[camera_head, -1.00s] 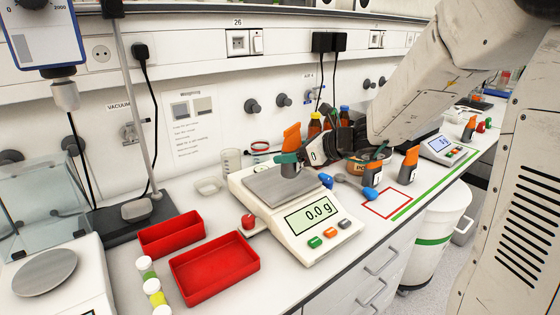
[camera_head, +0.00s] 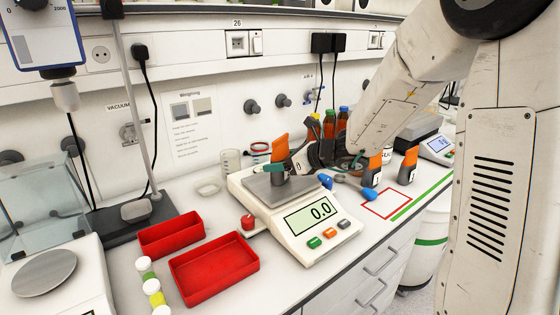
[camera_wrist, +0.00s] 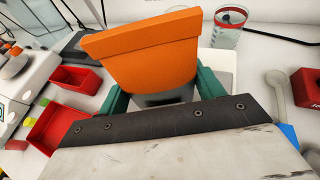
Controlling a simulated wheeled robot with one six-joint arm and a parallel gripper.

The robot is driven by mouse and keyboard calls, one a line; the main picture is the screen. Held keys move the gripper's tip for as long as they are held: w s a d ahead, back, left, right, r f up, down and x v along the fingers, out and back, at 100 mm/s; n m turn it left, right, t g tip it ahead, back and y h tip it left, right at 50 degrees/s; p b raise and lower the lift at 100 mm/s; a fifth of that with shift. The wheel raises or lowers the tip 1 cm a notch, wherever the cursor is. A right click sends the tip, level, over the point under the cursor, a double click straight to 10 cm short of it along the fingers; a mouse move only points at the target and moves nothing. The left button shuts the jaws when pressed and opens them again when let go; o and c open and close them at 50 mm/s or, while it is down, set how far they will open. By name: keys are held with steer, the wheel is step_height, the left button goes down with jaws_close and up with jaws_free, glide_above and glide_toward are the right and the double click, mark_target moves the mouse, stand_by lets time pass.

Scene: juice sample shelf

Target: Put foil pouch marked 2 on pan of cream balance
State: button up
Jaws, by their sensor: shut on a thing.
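A foil pouch with an orange top and dark grey lower part (camera_head: 281,148) is held upright between the teal fingertips of my gripper (camera_head: 274,168). In the wrist view the orange pouch (camera_wrist: 145,50) stands between the two teal fingers (camera_wrist: 163,92). No number can be read on it. The cream balance (camera_head: 311,222) stands on the bench, and its display reads 0.0. The pouch is over the grey pan (camera_head: 300,194), its lower edge very close to the surface. I cannot tell whether it touches.
Two similar orange-topped pouches (camera_head: 373,171) (camera_head: 408,164) stand right of the balance, near a red-outlined square (camera_head: 388,204). Two red trays (camera_head: 213,268) (camera_head: 171,235) lie left of it. Brown bottles (camera_head: 329,126) stand behind my wrist. A red-knobbed object (camera_head: 248,222) is beside the balance.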

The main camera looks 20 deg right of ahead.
steer(key=o, duration=1.1)
steer(key=shift+o, duration=0.2)
steer(key=shift+s+d+r, duration=0.15)
steer(key=shift+r, duration=0.05)
steer(key=v, duration=1.2)
steer(key=s+a+r+n+g, duration=0.1)
steer(key=s+a+n+g, duration=0.6)
steer(key=s+a+n, duration=0.55)
steer(key=s+d+n+h, duration=0.2)
steer(key=s+n+h, duration=0.1)
steer(key=s+n, duration=0.2)
steer(key=s+d+n+g+h, duration=0.1)
steer(key=s+d+n+h, duration=0.2)
steer(key=s+n, duration=0.2)
steer(key=s+d+f+n+h, duration=0.1)
steer(key=s+d+n+h, duration=0.2)
steer(key=s+n, duration=0.2)
steer(key=shift+s+g, duration=0.4)
steer(key=shift+s, duration=0.65)
